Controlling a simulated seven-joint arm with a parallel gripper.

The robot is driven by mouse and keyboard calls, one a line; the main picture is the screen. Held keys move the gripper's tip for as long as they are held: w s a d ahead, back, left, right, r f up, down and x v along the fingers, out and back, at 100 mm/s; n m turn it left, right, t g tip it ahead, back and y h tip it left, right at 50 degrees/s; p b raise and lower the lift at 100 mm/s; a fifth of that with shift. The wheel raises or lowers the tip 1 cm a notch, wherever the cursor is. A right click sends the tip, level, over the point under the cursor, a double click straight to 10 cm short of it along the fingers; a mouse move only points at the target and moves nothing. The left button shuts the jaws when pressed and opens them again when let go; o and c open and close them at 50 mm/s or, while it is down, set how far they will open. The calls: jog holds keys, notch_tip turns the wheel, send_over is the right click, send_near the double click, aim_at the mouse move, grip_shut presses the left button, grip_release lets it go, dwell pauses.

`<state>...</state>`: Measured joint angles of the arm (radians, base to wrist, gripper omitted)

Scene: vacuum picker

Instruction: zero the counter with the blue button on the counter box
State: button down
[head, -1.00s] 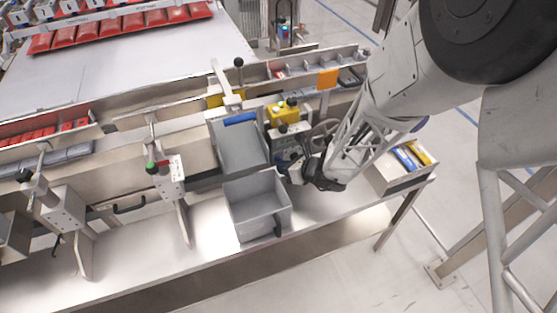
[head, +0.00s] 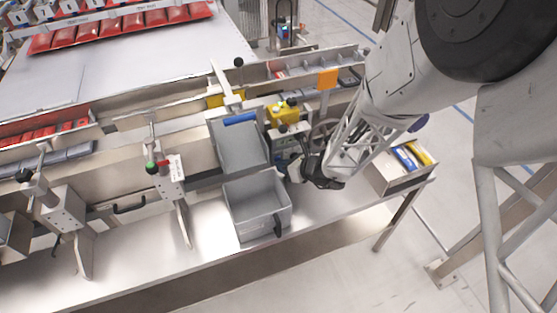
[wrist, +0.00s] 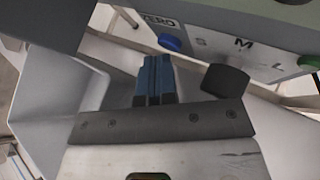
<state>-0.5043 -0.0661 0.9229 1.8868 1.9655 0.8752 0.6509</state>
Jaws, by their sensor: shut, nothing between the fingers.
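The counter box (wrist: 265,45) fills the upper right of the wrist view, a grey panel marked ZERO, S, M and L. The blue button (wrist: 170,42) is at its left end, just below the ZERO label. My gripper (wrist: 154,62) is shut and empty, with its blue fingertips together. In the picture the tips lie just below and left of the blue button; a small gap seems to show, but contact cannot be told for sure. In the head view my gripper (head: 297,169) is beside the grey bins, and the button cannot be made out there.
A black knob (wrist: 226,80) sticks out right of my fingers, and a green button (wrist: 308,63) is at the panel's right. Two grey bins (head: 262,222) stand left of my gripper. A yellow box (head: 283,114) is behind it, and an open tray (head: 393,180) is to the right.

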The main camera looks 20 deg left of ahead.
jog(key=shift+d, duration=0.1)
jog(key=shift+s+d, duration=0.45)
jog(key=shift+s, duration=0.05)
jog(key=shift+s, duration=0.1)
dwell(0.5)
jog(key=shift+s+d, duration=1.7)
jog(key=shift+d, duration=0.05)
jog(key=shift+r, duration=0.1)
jog(key=s+d+r+n+g+h, duration=0.1)
jog(key=s+d+r+n, duration=0.1)
jog(key=d+r+n, duration=0.55)
jog(key=s+d+r+n+g+h, duration=0.15)
jog(key=d+r+n, duration=0.3)
jog(key=r, duration=0.65)
jog(key=s+d+r+n+t+h, duration=0.1)
jog(key=s+d+r+n+h, duration=0.2)
jog(key=d, duration=0.5)
jog(key=s+d+r+n+t+h, duration=0.1)
jog(key=s+d+r+n+h, duration=0.2)
jog(key=s+d+r, duration=0.2)
jog(key=s+d+r+n+t+h, duration=0.1)
jog(key=s+d+r+n+h, duration=0.3)
jog(key=d, duration=0.9)
notch_tip(320, 180, up, 3)
jog(key=shift+s+f, duration=0.1)
jog(key=shift+s, duration=0.25)
